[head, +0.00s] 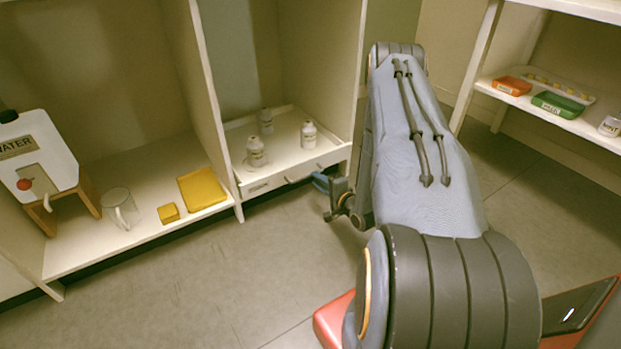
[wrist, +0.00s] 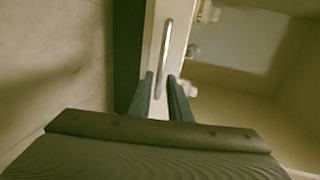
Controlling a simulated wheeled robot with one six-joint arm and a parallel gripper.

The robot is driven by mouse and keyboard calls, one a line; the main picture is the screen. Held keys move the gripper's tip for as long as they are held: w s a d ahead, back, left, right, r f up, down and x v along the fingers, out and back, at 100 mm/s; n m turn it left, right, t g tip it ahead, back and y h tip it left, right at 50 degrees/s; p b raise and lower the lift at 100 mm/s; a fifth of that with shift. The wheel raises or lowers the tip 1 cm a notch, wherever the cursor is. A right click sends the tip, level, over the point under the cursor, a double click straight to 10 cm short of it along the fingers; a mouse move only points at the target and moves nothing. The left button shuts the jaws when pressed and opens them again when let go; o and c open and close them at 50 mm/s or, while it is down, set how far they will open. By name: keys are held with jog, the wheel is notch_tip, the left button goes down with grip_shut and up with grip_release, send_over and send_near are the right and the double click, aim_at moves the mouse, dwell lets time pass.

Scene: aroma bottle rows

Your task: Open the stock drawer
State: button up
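The stock drawer (head: 275,180) is the white, shallow front under the middle bay, with several small white bottles standing above it. Its front looks about in line with the cabinet edge. Its bar handle (head: 300,177) shows in the head view and as a long pale bar (wrist: 165,45) in the wrist view. My gripper (head: 321,182) is just in front of the drawer's right part, partly hidden by my arm. In the wrist view, my gripper (wrist: 160,76) has its two dark fingers apart, at the near end of the handle. I cannot tell whether they touch it.
The left bay holds a water dispenser (head: 38,160), a glass mug (head: 120,208), a yellow sponge-like block (head: 168,213) and a yellow tray (head: 202,189). A right shelf (head: 545,118) holds an orange box (head: 512,86) and a green box (head: 558,104). Floor before the drawer is clear.

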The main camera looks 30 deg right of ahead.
jog(key=b+x, duration=0.2)
jog(key=x, duration=0.3)
jog(key=shift+w, duration=0.15)
grip_shut()
